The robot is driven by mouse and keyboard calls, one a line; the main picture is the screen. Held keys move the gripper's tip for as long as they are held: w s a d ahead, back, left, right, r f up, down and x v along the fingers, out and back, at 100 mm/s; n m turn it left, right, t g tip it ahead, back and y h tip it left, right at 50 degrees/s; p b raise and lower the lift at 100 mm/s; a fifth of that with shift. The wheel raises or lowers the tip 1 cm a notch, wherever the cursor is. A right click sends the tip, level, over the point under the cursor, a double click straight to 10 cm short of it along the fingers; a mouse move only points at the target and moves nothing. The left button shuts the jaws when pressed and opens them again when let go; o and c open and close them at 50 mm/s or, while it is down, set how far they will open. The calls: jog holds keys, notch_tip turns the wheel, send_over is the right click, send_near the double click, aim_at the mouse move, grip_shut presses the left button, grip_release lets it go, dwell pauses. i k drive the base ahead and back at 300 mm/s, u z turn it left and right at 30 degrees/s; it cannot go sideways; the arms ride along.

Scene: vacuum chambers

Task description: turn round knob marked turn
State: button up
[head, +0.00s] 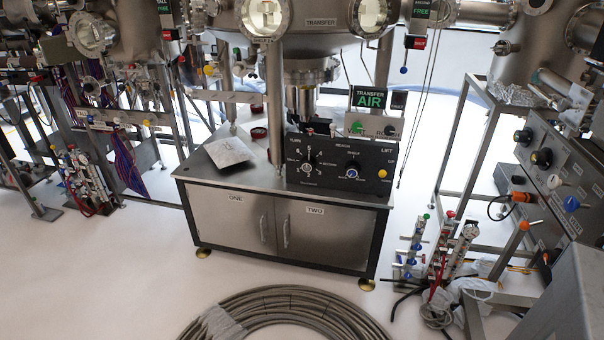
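A black control panel (330,180) stands on the steel cabinet in the middle of the head view. Small white lettering at its upper left appears to read TURN. Below that lettering is a round knob (307,169) with small marks around it. A yellow button (382,173) is at the panel's right end, under the word LIFT. My gripper is not in view.
The cabinet (233,220) has doors marked ONE and TWO. A coiled metal hose (285,293) lies on the floor in front of it. Pipes and gauges (455,250) stand at the right, beside another knob panel (560,170). White floor is clear at the lower left.

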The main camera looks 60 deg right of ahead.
aim_at(308, 165)
jog(key=z, duration=0.15)
jog(key=i, duration=0.95)
jog(key=u, duration=0.1)
